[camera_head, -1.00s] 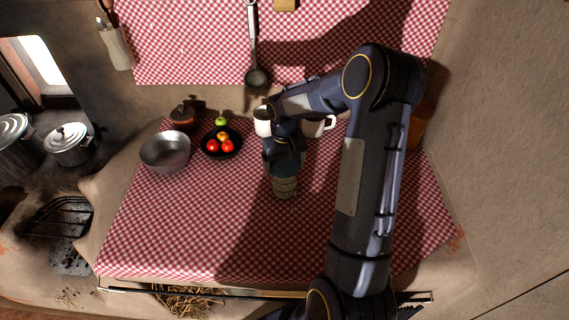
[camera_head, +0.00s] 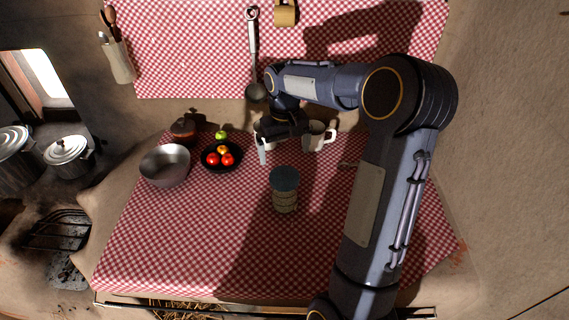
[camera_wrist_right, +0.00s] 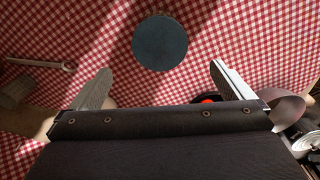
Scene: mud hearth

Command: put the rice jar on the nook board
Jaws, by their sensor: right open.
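The rice jar (camera_head: 285,192), a banded jar with a blue-grey lid, stands upright on the red checkered cloth in the head view. Its round lid (camera_wrist_right: 160,43) shows in the right wrist view, ahead of the fingertips and between their lines. My right gripper (camera_head: 284,148) is open and empty, beyond the jar in the head view and apart from it. Its two spread fingers also show in the wrist view (camera_wrist_right: 160,85). My left gripper is not in view. I cannot make out which surface is the nook board.
A grey metal bowl (camera_head: 166,166), a black fruit bowl (camera_head: 208,163) and a lidded brown pot (camera_head: 183,128) stand left of the jar. A pale mug (camera_head: 319,136) is close beside my right gripper. The cloth in front of the jar is clear.

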